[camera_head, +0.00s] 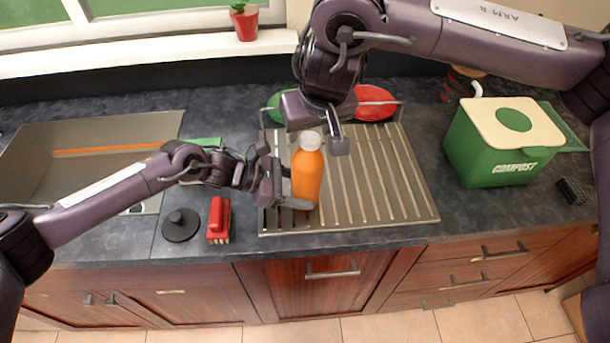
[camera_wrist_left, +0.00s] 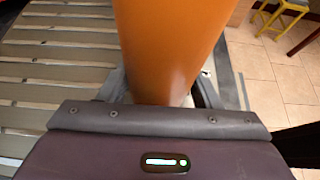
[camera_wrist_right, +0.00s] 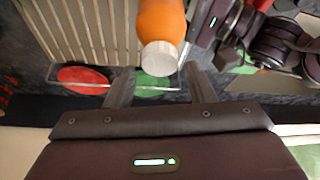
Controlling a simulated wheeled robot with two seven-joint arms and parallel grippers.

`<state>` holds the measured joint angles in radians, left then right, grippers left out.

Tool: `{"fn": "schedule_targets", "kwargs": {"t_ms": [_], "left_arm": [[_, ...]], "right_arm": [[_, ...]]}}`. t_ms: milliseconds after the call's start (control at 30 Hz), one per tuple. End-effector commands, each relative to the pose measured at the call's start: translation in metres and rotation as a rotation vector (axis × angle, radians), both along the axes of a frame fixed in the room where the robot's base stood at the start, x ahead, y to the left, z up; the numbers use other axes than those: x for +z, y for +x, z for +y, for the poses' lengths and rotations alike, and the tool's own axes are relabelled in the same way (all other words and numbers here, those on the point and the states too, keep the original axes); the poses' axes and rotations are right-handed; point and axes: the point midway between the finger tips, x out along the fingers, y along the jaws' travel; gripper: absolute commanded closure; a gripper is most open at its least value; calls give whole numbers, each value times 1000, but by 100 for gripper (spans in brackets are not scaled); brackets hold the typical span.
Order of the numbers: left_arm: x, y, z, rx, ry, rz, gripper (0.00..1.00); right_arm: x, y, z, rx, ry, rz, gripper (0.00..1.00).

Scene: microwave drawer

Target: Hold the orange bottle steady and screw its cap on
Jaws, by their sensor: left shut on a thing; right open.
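The orange bottle (camera_head: 307,176) stands upright at the left side of the metal draining rack, with a whitish cap (camera_head: 310,141) on its top. My left gripper (camera_head: 291,199) is shut on the lower part of the bottle from the left. In the left wrist view the orange bottle (camera_wrist_left: 170,45) fills the space between its fingers, which are largely hidden. My right gripper (camera_head: 322,135) is open just above and behind the cap. In the right wrist view the cap (camera_wrist_right: 159,58) lies in line with the gap between the fingertips, apart from both fingers.
A green compost bin (camera_head: 500,150) stands on the counter at the right. A sink (camera_head: 60,150) lies at the left, with a red brush (camera_head: 219,220) and a dark sink plug (camera_head: 181,225) near it. A red plate (camera_head: 375,101) and a green one (camera_head: 277,106) are behind the draining rack (camera_head: 400,190).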

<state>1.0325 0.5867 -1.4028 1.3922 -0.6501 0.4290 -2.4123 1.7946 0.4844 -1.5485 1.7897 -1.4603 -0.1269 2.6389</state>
Motion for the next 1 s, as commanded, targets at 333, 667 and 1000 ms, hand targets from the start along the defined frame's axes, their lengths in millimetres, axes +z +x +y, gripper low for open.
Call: {"fn": "schedule_targets", "kwargs": {"t_ms": [333,667,1000], "left_arm": [[-1,-1,0,-1,2,2,83],[-1,-1,0,-1,2,2,83],[-1,-1,0,-1,2,2,83]], "right_arm": [[29,0,0,0,1,-3,51],[47,0,0,0,0,0,51],[47,0,0,0,0,0,51]]}}
